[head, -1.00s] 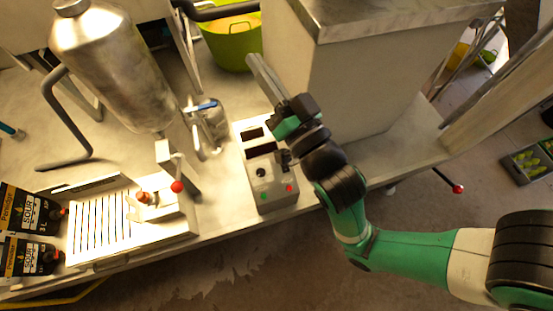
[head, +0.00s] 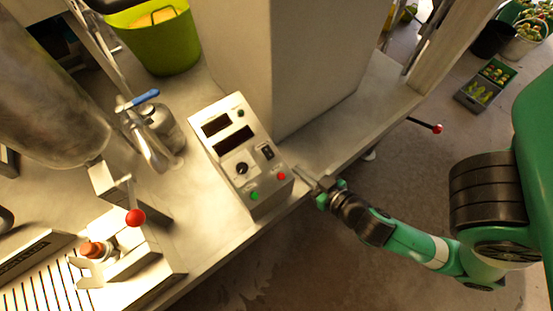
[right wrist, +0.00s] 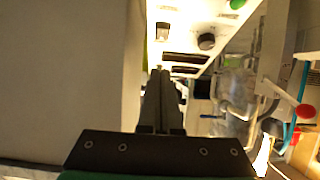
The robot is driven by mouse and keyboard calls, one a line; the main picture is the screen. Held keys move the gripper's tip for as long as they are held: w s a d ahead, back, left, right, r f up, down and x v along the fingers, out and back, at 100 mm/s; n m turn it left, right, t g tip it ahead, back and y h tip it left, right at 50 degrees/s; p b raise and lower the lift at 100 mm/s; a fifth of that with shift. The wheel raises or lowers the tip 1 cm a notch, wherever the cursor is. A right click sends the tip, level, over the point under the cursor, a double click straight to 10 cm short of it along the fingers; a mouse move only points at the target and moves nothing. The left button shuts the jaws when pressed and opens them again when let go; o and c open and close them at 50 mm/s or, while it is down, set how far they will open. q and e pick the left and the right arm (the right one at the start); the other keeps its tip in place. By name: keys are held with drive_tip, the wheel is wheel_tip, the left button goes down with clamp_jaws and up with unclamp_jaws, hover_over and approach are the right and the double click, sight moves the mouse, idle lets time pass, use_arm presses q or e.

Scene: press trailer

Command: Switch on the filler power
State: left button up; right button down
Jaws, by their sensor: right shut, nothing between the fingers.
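The filler control box (head: 222,163) is grey-white and stands on the metal table in the middle of the head view. Its sloped face has two dark displays, a black rocker switch (head: 267,153), a black knob (head: 242,169), a green button (head: 255,196) and a red button (head: 282,176). My right gripper (head: 303,177) is shut and empty, just right of the box's lower right corner, apart from the switch. In the right wrist view the shut fingers (right wrist: 160,78) point towards the box, with the rocker switch (right wrist: 162,32) above them. My left gripper is out of view.
A large pale cabinet (head: 290,60) rises right behind the box. A steel valve with a blue handle (head: 137,101) stands to its left, near a red-knobbed lever (head: 135,217). A green bucket (head: 152,42) is behind. The table's front edge is clear.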

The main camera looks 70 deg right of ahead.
drive_tip(key=b, duration=0.5)
approach(270, 153)
wheel_tip(270, 153, up, 3)
drive_tip(key=x, duration=0.3)
drive_tip(key=shift+w+d+f, duration=0.15)
drive_tip(key=shift+w, duration=0.15)
drive_tip(key=f, duration=0.1)
drive_tip(key=w+f+b, duration=0.1)
drive_tip(key=shift+w+d+f, duration=0.15)
drive_tip(key=shift+d+f, duration=0.15)
drive_tip(key=shift+d, duration=0.1)
drive_tip(key=shift+w+d+f+b, duration=0.1)
drive_tip(key=shift+f+b, duration=0.3)
drive_tip(key=shift+f, duration=0.2)
drive_tip(key=shift+w, duration=0.1)
